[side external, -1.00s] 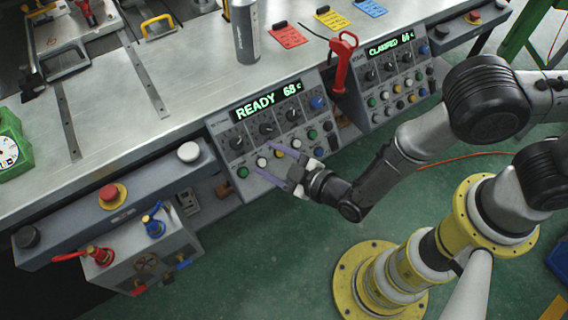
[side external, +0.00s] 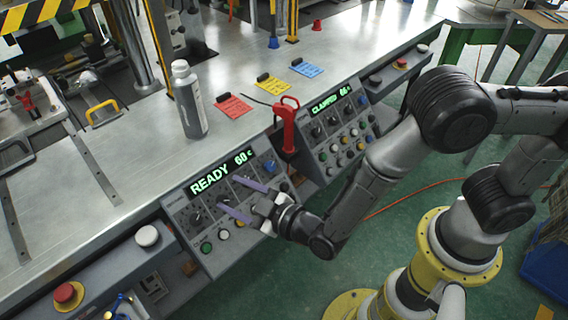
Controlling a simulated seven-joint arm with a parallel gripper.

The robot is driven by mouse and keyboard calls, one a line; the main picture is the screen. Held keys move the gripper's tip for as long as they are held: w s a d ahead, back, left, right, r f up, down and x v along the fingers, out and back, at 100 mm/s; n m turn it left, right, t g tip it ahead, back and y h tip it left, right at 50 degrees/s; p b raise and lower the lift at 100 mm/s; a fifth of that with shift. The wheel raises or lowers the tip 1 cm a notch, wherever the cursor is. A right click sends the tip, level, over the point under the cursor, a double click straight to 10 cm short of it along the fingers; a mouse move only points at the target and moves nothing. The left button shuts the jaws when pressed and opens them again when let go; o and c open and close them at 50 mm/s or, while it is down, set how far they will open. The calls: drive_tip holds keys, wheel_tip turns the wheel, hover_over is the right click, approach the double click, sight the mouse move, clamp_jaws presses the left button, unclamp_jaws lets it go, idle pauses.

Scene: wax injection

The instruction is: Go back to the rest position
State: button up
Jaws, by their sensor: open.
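My gripper (side external: 243,198) is open, with two purple fingers spread apart and nothing between them. It is in front of the left control panel (side external: 185,224), whose green display reads READY 60 c. The fingers point up and left across its knobs and buttons, and they hide some of them. I cannot tell whether a fingertip touches the panel. My arm reaches in from the right, bent low at the wrist.
A red-handled tool (side external: 288,130) stands between this panel and the right panel (side external: 340,128), which reads CLAMPED. A grey bottle (side external: 189,100) and red (side external: 233,105), yellow (side external: 273,84) and blue (side external: 307,67) tags are on the metal table (side external: 140,130). Green floor lies below.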

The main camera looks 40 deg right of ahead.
drive_tip(key=w+d+r+m+h, duration=0.15)
drive_tip(key=d+r, duration=0.25)
drive_tip(key=r, duration=0.4)
drive_tip(key=w+d+r+m+t, duration=0.1)
drive_tip(key=w+d+r+m, duration=0.2)
drive_tip(key=r, duration=0.6)
drive_tip(key=w+d+r, duration=0.3)
drive_tip(key=d+r, duration=0.3)
drive_tip(key=r, duration=0.2)
drive_tip(key=s+d+r+g, duration=0.1)
drive_tip(key=s+d+r, duration=0.6)
drive_tip(key=s, duration=0.1)
drive_tip(key=s+d+f+g, duration=0.1)
drive_tip(key=s+f+g, duration=0.2)
drive_tip(key=s, duration=0.4)
drive_tip(key=s+d+f+m+g+h, duration=0.1)
drive_tip(key=s+d+f+g, duration=0.1)
drive_tip(key=s+f, duration=0.3)
drive_tip(key=s+d+f+m+g, duration=0.1)
drive_tip(key=s+f+g, duration=0.3)
drive_tip(key=s, duration=0.6)
drive_tip(key=shift+s+d+f+g, duration=0.25)
drive_tip(key=shift+s+d+g, duration=0.05)
drive_tip(key=shift+d+g, duration=0.2)
